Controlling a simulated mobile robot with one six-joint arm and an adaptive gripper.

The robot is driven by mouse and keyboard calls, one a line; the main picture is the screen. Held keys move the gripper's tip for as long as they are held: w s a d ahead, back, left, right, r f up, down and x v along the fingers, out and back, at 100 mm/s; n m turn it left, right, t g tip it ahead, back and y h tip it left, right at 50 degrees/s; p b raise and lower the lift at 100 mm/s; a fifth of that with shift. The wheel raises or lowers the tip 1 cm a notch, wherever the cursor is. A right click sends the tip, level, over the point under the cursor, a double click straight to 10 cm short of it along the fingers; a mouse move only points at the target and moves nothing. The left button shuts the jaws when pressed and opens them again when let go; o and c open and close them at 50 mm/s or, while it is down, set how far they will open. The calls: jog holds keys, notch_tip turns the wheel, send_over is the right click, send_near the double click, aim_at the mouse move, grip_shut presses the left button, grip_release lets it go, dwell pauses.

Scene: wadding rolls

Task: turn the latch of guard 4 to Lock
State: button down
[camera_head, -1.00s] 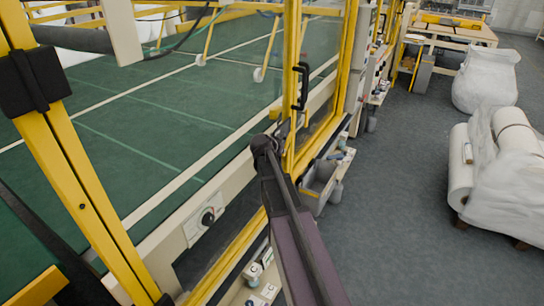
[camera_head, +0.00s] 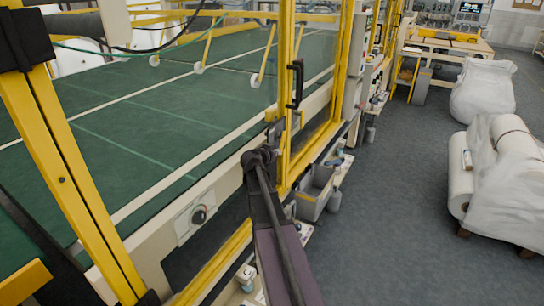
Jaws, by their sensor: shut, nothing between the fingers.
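My arm reaches up from the bottom middle, and my gripper (camera_head: 275,132) is at its far end, small and dark. It is beside the yellow-framed guard door (camera_head: 284,100), below its black handle (camera_head: 295,84). The gripper looks shut with nothing in it; I cannot tell whether it touches the frame. No latch can be clearly made out, and no guard number or Lock mark can be read. A dark round knob (camera_head: 198,215) sits on a pale plate on the machine's beam, left of my arm and well apart from the gripper.
A green machine bed (camera_head: 150,120) lies behind the guards. A yellow post (camera_head: 75,180) stands at the left. A grey bin (camera_head: 314,195) is on a low ledge right of my arm. Wrapped white rolls (camera_head: 495,185) stand at the right. The grey floor between is clear.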

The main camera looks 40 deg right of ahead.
jog(key=shift+w+d+f+b, duration=0.1)
jog(key=shift+d+f+b, duration=0.55)
jog(key=shift+d, duration=0.25)
dwell(0.3)
jog(key=s+a, duration=0.5)
jog(key=a, duration=0.8)
jog(key=shift+s, duration=0.15)
dwell(0.3)
jog(key=shift+s, duration=0.15)
